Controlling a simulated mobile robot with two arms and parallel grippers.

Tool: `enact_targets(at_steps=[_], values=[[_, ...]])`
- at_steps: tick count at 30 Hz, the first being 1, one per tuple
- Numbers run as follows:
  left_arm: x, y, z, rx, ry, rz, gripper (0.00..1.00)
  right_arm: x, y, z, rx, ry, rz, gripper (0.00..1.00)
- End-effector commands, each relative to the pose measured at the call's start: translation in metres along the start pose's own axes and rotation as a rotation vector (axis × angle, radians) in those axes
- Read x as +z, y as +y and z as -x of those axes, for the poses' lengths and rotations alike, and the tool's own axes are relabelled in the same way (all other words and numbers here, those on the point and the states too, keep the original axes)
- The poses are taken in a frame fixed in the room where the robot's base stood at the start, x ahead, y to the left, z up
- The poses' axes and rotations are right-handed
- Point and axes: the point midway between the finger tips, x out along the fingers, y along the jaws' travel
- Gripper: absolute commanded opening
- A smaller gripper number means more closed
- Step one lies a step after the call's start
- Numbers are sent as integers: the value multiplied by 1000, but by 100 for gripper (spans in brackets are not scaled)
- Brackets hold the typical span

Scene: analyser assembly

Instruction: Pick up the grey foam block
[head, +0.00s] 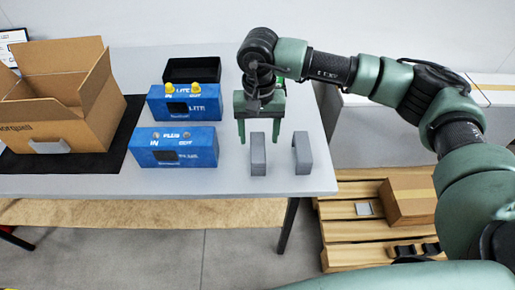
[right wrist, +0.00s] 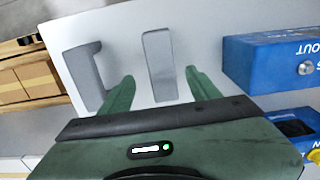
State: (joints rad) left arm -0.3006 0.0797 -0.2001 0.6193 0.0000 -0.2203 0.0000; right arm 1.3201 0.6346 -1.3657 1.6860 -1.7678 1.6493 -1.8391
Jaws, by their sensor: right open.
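Two grey foam blocks stand near the right end of the white table in the head view. The left one (head: 258,158) is below and between the fingertips of my right gripper (head: 258,138). The right one (head: 303,155), with a notched shape, stands a short way to its right. In the right wrist view, one block (right wrist: 159,62) lies ahead of the gap between the open fingers (right wrist: 160,85), and the notched block (right wrist: 84,72) is outside the left finger. My right gripper is open and empty. My left gripper is not in view.
Two blue analyser boxes (head: 172,147) stand to the left of the gripper, with a black tray (head: 192,70) behind. An open cardboard box (head: 85,120) sits on a black mat (head: 120,150) at left. The table (head: 225,186) ends just beyond the blocks; a pallet (head: 340,235) is below.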

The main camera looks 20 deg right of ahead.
Motion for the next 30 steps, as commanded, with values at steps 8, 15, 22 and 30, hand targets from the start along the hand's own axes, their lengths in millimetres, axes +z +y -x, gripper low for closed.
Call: enact_targets(at_steps=[8, 15, 22, 30], values=[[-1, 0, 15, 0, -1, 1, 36, 3, -3, -39, -2, -5, 0, 62], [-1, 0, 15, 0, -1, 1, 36, 2, -3, -48, -5, -2, 1, 62], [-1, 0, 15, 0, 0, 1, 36, 2, -3, -48, -5, -2, 0, 23], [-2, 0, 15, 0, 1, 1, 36, 2, -3, -48, -5, -2, 0, 0]])
